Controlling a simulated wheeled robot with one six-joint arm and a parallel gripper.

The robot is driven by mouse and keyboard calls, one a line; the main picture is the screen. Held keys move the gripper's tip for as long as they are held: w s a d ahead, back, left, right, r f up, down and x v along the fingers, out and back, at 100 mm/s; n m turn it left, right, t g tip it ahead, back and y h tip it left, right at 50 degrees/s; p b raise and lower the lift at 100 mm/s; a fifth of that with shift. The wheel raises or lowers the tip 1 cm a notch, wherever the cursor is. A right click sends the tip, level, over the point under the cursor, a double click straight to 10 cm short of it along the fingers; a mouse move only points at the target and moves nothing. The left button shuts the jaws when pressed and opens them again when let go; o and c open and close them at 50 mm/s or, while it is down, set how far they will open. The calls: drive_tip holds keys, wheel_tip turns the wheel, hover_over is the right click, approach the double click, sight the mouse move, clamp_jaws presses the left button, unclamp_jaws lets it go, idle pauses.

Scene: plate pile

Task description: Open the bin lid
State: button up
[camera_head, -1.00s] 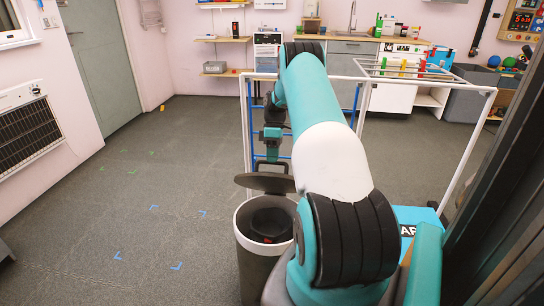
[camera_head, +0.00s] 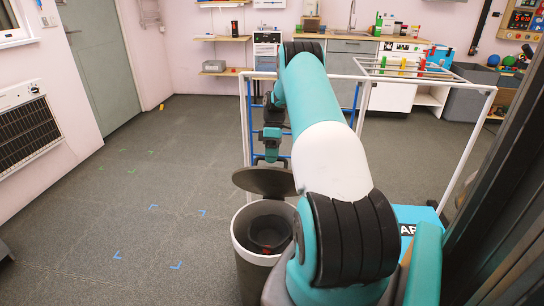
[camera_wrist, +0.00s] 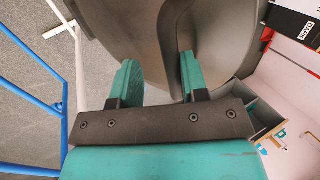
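The bin (camera_head: 250,262) is a grey cylinder with a pale rim, in front of my base and left of my arm in the head view. Its round dark lid (camera_head: 262,181) is raised and tilted at the far side of the rim, so the dark inside shows, with something small and red in it. In the wrist view the lid (camera_wrist: 220,35) fills the top middle. My gripper (camera_wrist: 157,75) has its two teal fingers apart, with the lid's grey surface behind and between them. It is at the lid's far side; contact is unclear.
A white frame with blue bars (camera_head: 247,110) stands just beyond the bin. A teal box (camera_head: 418,216) is at the right beside my arm. The floor to the left is clear, with small blue and green corner marks.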

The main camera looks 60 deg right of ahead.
idle(0.3)
drive_tip(key=p+v, duration=0.6)
drive_tip(key=v, duration=0.1)
drive_tip(key=shift+r, duration=0.3)
drive_tip(key=shift+d, duration=0.1)
idle(0.4)
